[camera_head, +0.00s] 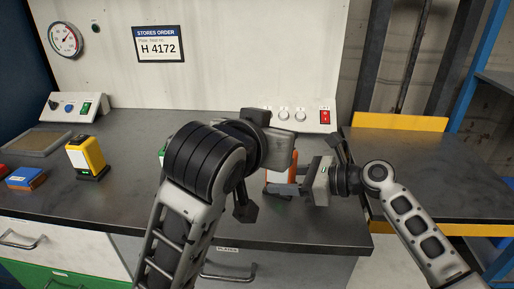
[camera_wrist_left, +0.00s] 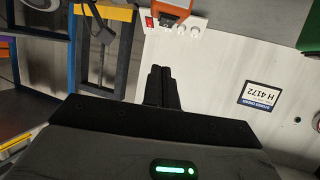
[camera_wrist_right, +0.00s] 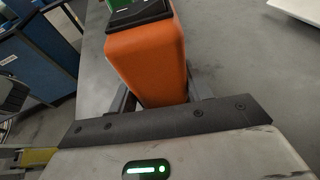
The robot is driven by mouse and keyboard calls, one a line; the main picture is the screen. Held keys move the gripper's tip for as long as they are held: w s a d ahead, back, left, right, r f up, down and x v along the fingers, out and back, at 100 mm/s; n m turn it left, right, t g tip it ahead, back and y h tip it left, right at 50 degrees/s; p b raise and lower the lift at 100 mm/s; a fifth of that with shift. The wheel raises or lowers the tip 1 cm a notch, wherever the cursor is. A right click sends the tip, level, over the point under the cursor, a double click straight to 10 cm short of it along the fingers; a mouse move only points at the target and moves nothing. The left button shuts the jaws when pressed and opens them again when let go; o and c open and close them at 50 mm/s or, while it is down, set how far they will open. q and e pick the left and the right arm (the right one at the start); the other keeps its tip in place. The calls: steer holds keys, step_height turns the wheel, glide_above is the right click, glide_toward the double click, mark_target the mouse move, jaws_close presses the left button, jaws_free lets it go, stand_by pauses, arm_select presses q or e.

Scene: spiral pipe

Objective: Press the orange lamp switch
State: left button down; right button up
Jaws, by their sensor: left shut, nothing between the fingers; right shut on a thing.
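The orange lamp (camera_head: 281,170) is partly hidden in the head view by my arms. My right gripper (camera_head: 287,188) is shut on it, and its orange body fills the top of the right wrist view (camera_wrist_right: 147,60), with a black end part (camera_wrist_right: 140,14). My left gripper (camera_wrist_left: 161,72) is shut and empty. In the left wrist view the orange lamp (camera_wrist_left: 172,11) shows at the top, apart from the left fingertips. In the head view my left arm covers the middle, and its fingertips are hard to make out.
A yellow lamp (camera_head: 85,154) stands at the left of the dark bench (camera_head: 120,200), near a blue box (camera_head: 25,178). A panel with a red rocker switch (camera_head: 325,117) and white knobs is at the back right. A green thing (camera_head: 162,156) is mostly hidden behind my left arm.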

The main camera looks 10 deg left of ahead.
arm_select(q)
steer(key=s+a, duration=0.1)
steer(key=s, duration=0.4)
steer(key=shift+s+a+r, duration=0.4)
arm_select(e)
steer(key=o, duration=0.8)
steer(key=shift+o, duration=0.2)
